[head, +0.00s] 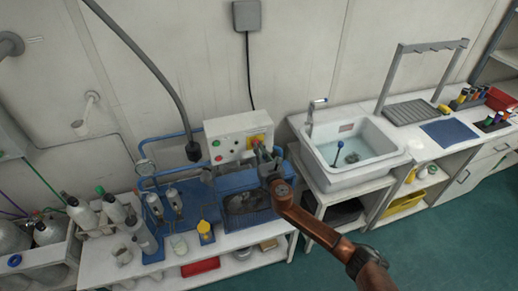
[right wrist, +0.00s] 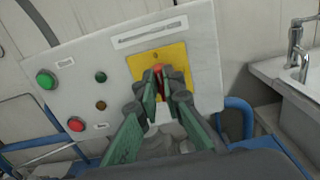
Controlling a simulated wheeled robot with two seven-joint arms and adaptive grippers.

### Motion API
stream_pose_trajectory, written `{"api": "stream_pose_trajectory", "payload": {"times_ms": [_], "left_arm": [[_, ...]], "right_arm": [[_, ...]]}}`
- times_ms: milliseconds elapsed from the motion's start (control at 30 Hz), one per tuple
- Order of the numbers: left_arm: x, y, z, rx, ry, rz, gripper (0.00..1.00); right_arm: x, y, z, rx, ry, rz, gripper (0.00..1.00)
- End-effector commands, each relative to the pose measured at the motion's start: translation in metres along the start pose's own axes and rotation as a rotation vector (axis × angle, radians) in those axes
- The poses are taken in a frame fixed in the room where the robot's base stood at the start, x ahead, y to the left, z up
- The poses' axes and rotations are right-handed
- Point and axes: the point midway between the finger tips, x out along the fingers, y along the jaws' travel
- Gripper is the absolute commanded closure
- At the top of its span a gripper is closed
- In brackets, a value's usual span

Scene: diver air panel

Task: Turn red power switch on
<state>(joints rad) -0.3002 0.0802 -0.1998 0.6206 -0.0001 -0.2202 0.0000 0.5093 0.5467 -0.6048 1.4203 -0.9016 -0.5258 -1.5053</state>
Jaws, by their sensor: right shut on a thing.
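The red power switch (right wrist: 157,68) sits on a yellow plate (right wrist: 172,60) on the white control panel (right wrist: 120,60). In the right wrist view only a small red part of the switch shows between my fingers. My right gripper (right wrist: 162,80) is shut on the red switch, with a finger on either side of it. In the head view the right gripper (head: 264,156) is at the right side of the panel (head: 228,133), in front of the yellow plate (head: 256,141). The switch's exact angle is hidden by the fingers. My left gripper is not in view.
The panel also has a green button (right wrist: 46,79) and a red button (right wrist: 76,124). Blue pipes and a blue compressor unit (head: 235,182) lie below it. A sink (head: 350,150) stands to the right. Gas cylinders (head: 82,213) stand at the left. A grey hose (head: 140,55) hangs above.

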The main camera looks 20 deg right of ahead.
Motion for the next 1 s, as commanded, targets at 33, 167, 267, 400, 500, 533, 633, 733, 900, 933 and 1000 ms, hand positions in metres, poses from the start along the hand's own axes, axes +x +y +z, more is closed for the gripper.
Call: {"api": "stream_pose_trajectory", "payload": {"times_ms": [33, 167, 267, 400, 500, 533, 633, 733, 900, 933, 1000], "left_arm": [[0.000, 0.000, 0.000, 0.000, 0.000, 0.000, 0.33], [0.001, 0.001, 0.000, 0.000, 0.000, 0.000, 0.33], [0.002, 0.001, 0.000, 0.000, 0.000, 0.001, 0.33], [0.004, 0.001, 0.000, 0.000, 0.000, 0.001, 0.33], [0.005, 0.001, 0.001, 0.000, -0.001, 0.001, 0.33], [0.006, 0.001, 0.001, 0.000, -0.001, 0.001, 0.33], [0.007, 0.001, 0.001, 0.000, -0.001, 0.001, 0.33], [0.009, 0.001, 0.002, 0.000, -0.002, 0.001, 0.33], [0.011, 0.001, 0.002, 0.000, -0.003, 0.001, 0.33], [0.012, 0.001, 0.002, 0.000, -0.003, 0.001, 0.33], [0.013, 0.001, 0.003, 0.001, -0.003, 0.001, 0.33]], "right_arm": [[0.000, 0.000, 0.000, 0.009, 0.000, 0.000, 1.00], [0.000, 0.000, -0.001, 0.051, 0.001, 0.000, 1.00], [0.000, -0.001, -0.001, 0.106, 0.001, -0.001, 1.00], [0.000, -0.002, -0.002, 0.212, 0.001, 0.000, 1.00], [0.000, -0.003, -0.002, 0.301, 0.000, 0.000, 1.00], [0.000, -0.003, -0.002, 0.330, 0.000, 0.000, 1.00], [0.000, -0.004, -0.002, 0.426, 0.000, 0.000, 1.00], [0.000, -0.005, -0.003, 0.522, 0.000, 0.000, 1.00], [0.000, -0.007, -0.004, 0.684, 0.001, -0.001, 1.00], [0.000, -0.007, -0.004, 0.713, 0.001, 0.000, 1.00], [0.000, -0.008, -0.004, 0.779, 0.000, 0.000, 1.00]]}}
